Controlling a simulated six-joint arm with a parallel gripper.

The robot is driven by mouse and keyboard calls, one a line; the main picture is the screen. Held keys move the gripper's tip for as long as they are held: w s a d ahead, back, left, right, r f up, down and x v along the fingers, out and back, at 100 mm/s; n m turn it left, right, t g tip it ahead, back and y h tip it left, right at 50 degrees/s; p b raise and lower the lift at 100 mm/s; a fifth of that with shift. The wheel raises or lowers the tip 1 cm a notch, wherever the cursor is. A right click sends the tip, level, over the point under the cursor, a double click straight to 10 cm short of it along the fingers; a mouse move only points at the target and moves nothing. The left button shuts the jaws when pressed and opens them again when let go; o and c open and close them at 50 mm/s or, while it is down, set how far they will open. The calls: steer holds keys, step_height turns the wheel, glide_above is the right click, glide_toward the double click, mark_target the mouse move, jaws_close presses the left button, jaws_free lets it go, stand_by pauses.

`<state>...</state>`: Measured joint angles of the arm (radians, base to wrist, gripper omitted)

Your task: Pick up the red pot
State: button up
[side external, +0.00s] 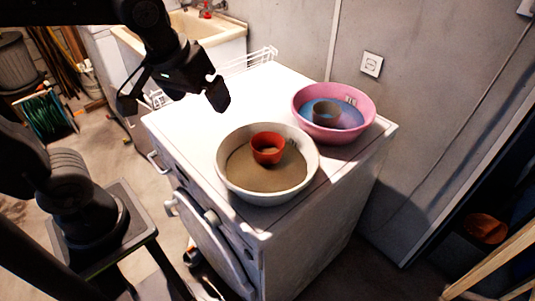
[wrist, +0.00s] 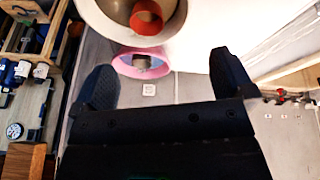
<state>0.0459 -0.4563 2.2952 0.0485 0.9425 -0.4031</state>
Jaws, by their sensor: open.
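The red pot (side external: 267,149) is a small round cup standing upright inside a wide white bowl (side external: 229,181) on the white machine top. In the wrist view the red pot (wrist: 146,20) is at the top edge, partly cut off, with the white bowl (wrist: 98,22) around it. My gripper (side external: 216,92) is above the machine top, to the left of and higher than the bowl, apart from the pot. In the wrist view my gripper (wrist: 160,80) shows two dark fingers spread wide with nothing between them touching it.
A pink basin (side external: 363,101) holding a grey-brown pot (side external: 326,113) stands behind and right of the white bowl. A white wire rack (side external: 250,62) lies along the machine's back left edge. The machine top (side external: 190,126) is clear left of the bowl. A wall (side external: 430,110) rises behind.

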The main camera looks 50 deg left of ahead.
steer(key=w+d+f+n+g, duration=0.25)
steer(key=w+n, duration=0.25)
steer(key=w, duration=0.4)
steer(key=n+g+y, duration=0.1)
steer(key=n, duration=0.4)
glide_toward(267, 148)
steer(key=f, duration=0.2)
steer(key=s+f, duration=0.1)
steer(key=f, duration=0.1)
steer(key=d+f, duration=0.1)
steer(key=f, duration=0.2)
steer(key=shift+s+d, duration=0.1)
steer(key=shift+s, duration=0.1)
steer(key=shift+c, duration=0.3)
steer(key=c, duration=0.7)
